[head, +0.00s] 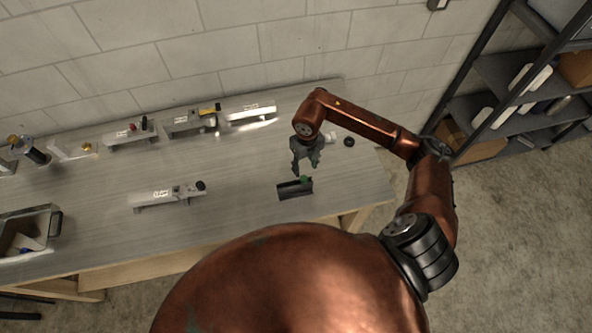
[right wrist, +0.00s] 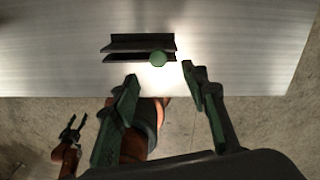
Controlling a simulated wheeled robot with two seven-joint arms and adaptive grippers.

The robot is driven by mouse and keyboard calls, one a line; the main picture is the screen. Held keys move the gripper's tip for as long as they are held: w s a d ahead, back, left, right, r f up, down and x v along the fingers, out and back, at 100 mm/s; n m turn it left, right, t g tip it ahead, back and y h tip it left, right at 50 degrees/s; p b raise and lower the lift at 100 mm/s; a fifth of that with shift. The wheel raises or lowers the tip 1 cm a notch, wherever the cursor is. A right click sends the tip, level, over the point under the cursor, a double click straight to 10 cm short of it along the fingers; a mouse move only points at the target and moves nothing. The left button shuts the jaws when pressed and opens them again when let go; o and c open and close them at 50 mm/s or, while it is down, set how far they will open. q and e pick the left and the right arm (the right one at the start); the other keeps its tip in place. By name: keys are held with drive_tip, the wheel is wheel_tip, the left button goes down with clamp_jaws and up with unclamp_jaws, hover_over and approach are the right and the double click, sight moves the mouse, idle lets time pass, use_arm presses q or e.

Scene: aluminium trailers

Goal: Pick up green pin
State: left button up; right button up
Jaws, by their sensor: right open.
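The green pin (head: 304,179) shows as a small green round top at a dark grey angled holder (head: 292,190) on the table. In the right wrist view the pin (right wrist: 158,58) is at the right part of the holder (right wrist: 125,43), at its near edge. My right gripper (head: 305,168) is open and empty, just above and behind the pin in the head view. In the right wrist view its green-padded fingers (right wrist: 160,80) are spread, with the pin beyond their tips and between their lines. My left gripper (right wrist: 75,122) shows small at lower left there, its fingers apart.
The grey table (head: 235,180) is clear around the holder. A labelled metal bracket (head: 165,195) lies left, and several more stand along the wall. A small black round part (head: 349,141) is at right. An open box (head: 28,228) is far left; dark shelves (head: 500,75) stand right.

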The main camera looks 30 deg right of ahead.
sight(304, 178)
drive_tip(key=shift+w+d+f, duration=0.1)
drive_tip(key=shift+d+f, duration=0.1)
drive_tip(key=shift+f, duration=0.15)
drive_tip(key=f+p, duration=0.1)
drive_tip(key=f, duration=0.2)
drive_tip(key=shift+a+f+p, duration=0.2)
drive_tip(key=shift+a+p, duration=0.15)
drive_tip(key=shift+a, duration=0.05)
wheel_tip(304, 178, down, 3)
drive_tip(key=shift+r+p, duration=0.2)
drive_tip(key=shift+p, duration=0.15)
drive_tip(key=shift+f, duration=0.45)
drive_tip(key=c, duration=0.8)
use_arm(q)
drive_tip(key=shift+s+r, duration=1.15)
use_arm(e)
clamp_jaws()
